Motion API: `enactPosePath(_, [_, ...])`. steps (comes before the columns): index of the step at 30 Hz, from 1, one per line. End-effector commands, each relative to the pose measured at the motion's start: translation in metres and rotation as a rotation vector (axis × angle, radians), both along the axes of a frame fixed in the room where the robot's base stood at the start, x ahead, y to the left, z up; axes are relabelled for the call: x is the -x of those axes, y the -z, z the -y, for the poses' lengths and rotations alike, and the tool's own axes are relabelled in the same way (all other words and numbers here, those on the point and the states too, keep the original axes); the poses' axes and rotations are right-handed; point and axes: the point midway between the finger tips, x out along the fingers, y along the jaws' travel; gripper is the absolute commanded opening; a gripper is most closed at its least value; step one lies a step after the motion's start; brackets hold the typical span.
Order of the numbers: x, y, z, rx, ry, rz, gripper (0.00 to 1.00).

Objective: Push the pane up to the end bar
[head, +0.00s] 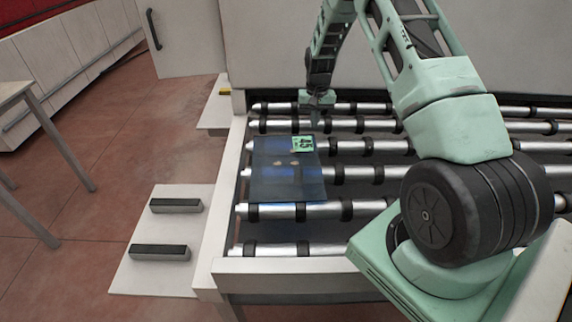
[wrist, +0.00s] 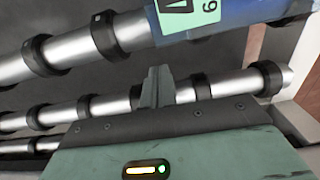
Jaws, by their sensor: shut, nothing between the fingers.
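The pane (head: 285,185) is a flat, dark blue, see-through sheet lying on the rollers near their left end. It has a green label (head: 303,144) at its far right corner. The pane's edge and label also show at the top of the wrist view (wrist: 240,14). My gripper (head: 315,119) points down just beyond the pane's far edge, near the label corner. Its fingers (wrist: 157,84) are shut and empty, with a visible gap to the pane in the wrist view. White frame bars run along the left end (head: 232,165) and the front (head: 290,268); I cannot tell which is the end bar.
Metal rollers (head: 375,174) with black rings span the bed, with open gaps between them. A white panel stands behind it. A white board with two dark-topped blocks (head: 160,252) lies at left. My arm covers the right of the bed.

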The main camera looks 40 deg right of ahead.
Motion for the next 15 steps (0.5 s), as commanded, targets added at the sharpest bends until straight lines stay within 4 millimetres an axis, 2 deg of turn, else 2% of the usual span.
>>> enactPosePath(8, [0.0001,0.0010,-0.0001,0.000,0.000,0.000,0.00])
enactPosePath(15, [0.0002,0.0094,-0.0001,0.000,0.000,0.000,0.00])
